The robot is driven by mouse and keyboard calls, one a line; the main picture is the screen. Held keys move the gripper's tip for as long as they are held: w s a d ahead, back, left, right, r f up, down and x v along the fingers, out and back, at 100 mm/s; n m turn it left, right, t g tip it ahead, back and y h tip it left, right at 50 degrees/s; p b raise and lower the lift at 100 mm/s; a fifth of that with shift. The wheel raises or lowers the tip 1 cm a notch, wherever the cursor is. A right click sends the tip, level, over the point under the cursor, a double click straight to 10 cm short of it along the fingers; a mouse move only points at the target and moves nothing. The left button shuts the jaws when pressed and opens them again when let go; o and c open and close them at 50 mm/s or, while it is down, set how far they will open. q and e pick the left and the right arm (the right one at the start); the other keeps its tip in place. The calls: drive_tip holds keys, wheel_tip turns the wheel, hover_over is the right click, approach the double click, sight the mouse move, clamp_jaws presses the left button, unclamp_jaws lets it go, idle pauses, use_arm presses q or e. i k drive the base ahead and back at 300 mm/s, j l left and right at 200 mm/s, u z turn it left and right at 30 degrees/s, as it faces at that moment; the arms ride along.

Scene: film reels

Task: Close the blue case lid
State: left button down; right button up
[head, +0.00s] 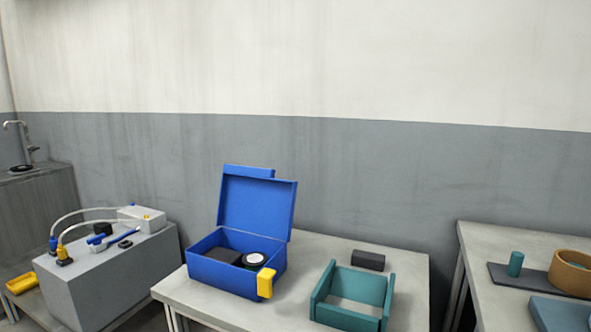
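The blue case (222,275) stands on the left part of the middle table. Its lid (258,205) is open and stands up at the back, leaning slightly backward. A yellow latch (265,283) is on the case's front right. Inside the case lie a dark block (222,255) and a round black reel with a white top (254,259). Neither of my grippers shows in the head view.
A teal open-topped tray (386,296) and a dark block (368,260) are on the same table (410,275), right of the case. A grey box with cables (110,275) stands to the left. Another table at right holds an orange ring (572,272).

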sight(252, 201)
drive_tip(key=i+j+z, duration=0.1)
drive_tip(key=j+z, duration=0.15)
drive_tip(key=z, duration=0.2)
drive_tip(key=j+z, duration=0.25)
drive_tip(key=z, duration=0.15)
drive_tip(key=j+z, duration=0.3)
drive_tip(key=z, duration=0.15)
